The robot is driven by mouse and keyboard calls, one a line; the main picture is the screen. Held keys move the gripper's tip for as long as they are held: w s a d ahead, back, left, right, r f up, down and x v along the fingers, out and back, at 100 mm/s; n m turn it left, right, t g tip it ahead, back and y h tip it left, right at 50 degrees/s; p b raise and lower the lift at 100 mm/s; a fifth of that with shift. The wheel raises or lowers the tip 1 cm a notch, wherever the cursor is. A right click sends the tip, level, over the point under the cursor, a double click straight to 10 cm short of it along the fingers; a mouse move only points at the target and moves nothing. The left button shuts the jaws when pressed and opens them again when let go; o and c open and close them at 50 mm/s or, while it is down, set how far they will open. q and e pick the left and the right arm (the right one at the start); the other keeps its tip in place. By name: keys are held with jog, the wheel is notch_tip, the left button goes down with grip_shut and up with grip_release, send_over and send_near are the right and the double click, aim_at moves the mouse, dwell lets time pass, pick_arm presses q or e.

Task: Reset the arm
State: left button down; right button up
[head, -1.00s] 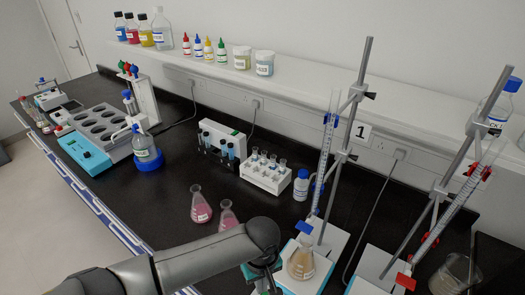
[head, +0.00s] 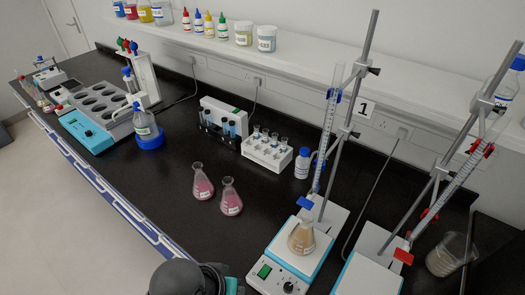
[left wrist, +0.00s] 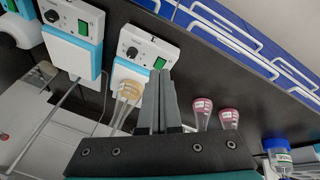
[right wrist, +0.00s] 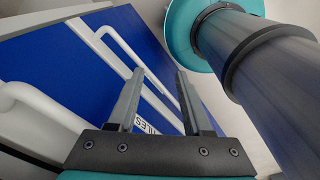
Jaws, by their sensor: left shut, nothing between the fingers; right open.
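My left gripper (left wrist: 160,102) is shut and empty in the left wrist view, with its fingers side by side. Beyond it show a flask of tan liquid (left wrist: 130,91) and two flasks of pink liquid (left wrist: 203,112). My right gripper (right wrist: 158,98) is open and empty in the right wrist view, facing blue cabinet fronts (right wrist: 60,60) with white handles. In the head view only part of my arm shows at the bottom edge; neither gripper's fingers can be seen there.
In the head view, the tan flask (head: 301,238) stands on a white stirrer (head: 284,270) under a burette (head: 327,130). Two pink flasks (head: 231,197) stand on the black bench. A tube rack (head: 267,154) and a water bath (head: 95,107) are farther back. The bench front-left of the pink flasks is clear.

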pick_arm(q)
jog(key=s+a+r+y, duration=0.1)
jog(key=s+a, duration=0.1)
jog(key=a, duration=0.3)
jog(key=s+a+r+y, duration=0.1)
jog(key=s+a+y, duration=0.15)
jog(key=a, duration=0.35)
notch_tip(320, 180, down, 32)
jog(key=s+m+b, duration=0.1)
jog(key=s+b, duration=0.1)
jog(key=b, duration=0.9)
jog(key=s+a+f+g+b, duration=0.1)
jog(key=s+f+b, duration=0.4)
jog(key=f, duration=0.7)
jog(key=s+a+f+g+b, duration=0.1)
jog(key=s+f+b, duration=0.4)
jog(key=s+f, duration=0.5)
jog(key=shift+s+a+f, duration=0.15)
jog(key=shift+s+f, duration=0.1)
jog(key=shift+f, duration=1.5)
jog(key=shift+h, duration=0.25)
